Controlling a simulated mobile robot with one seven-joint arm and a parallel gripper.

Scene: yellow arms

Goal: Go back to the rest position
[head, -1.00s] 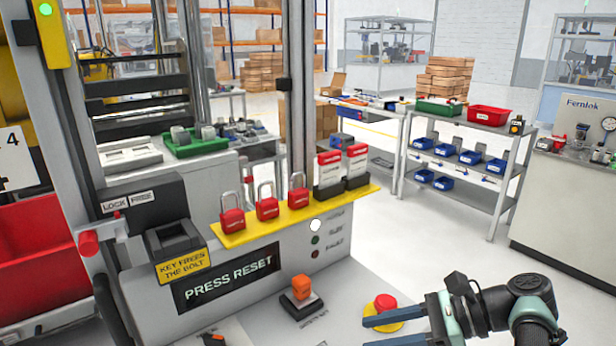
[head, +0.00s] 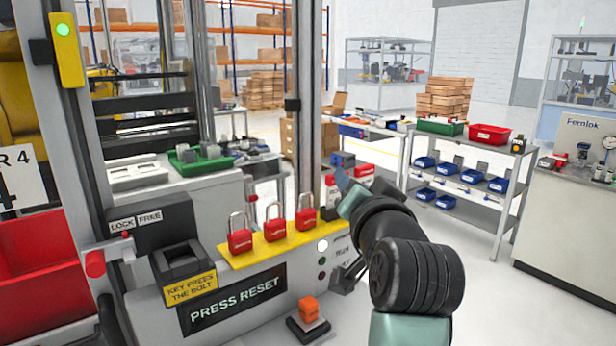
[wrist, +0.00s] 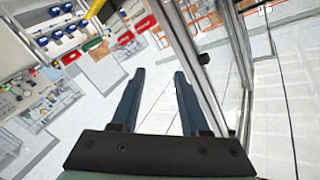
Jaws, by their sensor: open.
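My gripper (head: 345,188) is raised in front of the right end of the yellow shelf in the head view, with my dark arm links below and right of it. In the wrist view the two blue-grey fingers (wrist: 159,76) stand apart with nothing between them, so it is open and empty. In the head view the gripper and arm partly cover the red and white blocks (head: 363,172) at the shelf's right end. The red stop button is not visible now.
A yellow shelf (head: 232,258) holds red padlocks (head: 275,228) on the press front. An orange switch (head: 308,308) sits below. A metal upright (head: 306,120) stands just left of my gripper; the wrist view shows an upright (wrist: 205,60) close to the right finger.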

